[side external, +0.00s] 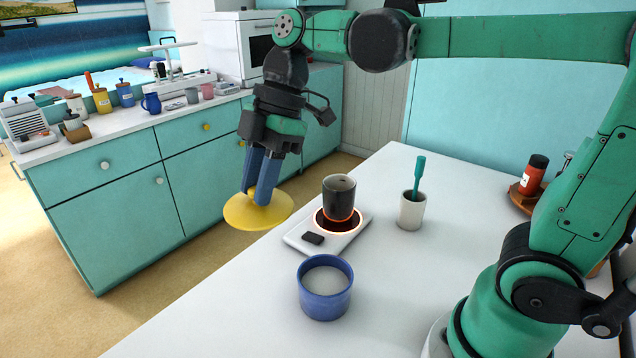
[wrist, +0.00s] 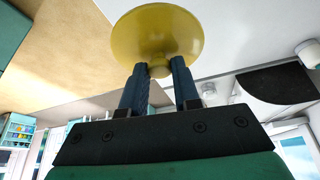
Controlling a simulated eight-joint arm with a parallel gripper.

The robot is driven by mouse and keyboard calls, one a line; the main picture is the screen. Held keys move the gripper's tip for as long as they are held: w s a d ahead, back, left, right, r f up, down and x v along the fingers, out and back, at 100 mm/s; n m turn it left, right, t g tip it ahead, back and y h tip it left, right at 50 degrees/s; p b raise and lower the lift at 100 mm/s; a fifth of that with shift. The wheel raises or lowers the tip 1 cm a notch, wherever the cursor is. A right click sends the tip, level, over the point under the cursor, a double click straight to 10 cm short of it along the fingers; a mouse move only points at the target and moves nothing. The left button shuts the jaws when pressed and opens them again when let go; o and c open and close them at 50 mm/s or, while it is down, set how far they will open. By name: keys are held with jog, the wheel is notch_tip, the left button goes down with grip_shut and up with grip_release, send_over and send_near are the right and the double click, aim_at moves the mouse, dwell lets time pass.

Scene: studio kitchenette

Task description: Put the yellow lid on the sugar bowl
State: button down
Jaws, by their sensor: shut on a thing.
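The yellow lid (side external: 241,213) is a round, shallow disc held by my gripper (side external: 260,198), in the air left of the mug warmer. In the wrist view the lid (wrist: 172,30) fills the top middle, and the fingers of my gripper (wrist: 160,75) are shut on its small knob. The sugar bowl (side external: 325,299) is blue, open at the top, with pale contents, and stands upright on the white counter. The lid is apart from the bowl, up and to its left in the side view. The bowl is not clearly visible in the wrist view.
A dark mug (side external: 339,200) stands on a white warmer (side external: 298,238) with a glowing ring, behind the bowl. A white cup (side external: 411,212) holding a teal utensil is to its right. The counter's front left is clear.

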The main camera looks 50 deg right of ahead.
jog(key=s+d+f+m+t, duration=0.2)
jog(key=s+d+f+m, duration=0.2)
jog(key=s+d+f, duration=0.15)
send_over(328, 283)
jog(key=shift+g+h, duration=0.3)
jog(key=shift+f, duration=2.95)
jog(key=shift+f, duration=0.5)
grip_release()
jog(key=shift+r, duration=0.1)
jog(key=v, duration=0.6)
jog(key=shift+d+r, duration=0.2)
jog(key=shift+r, duration=0.15)
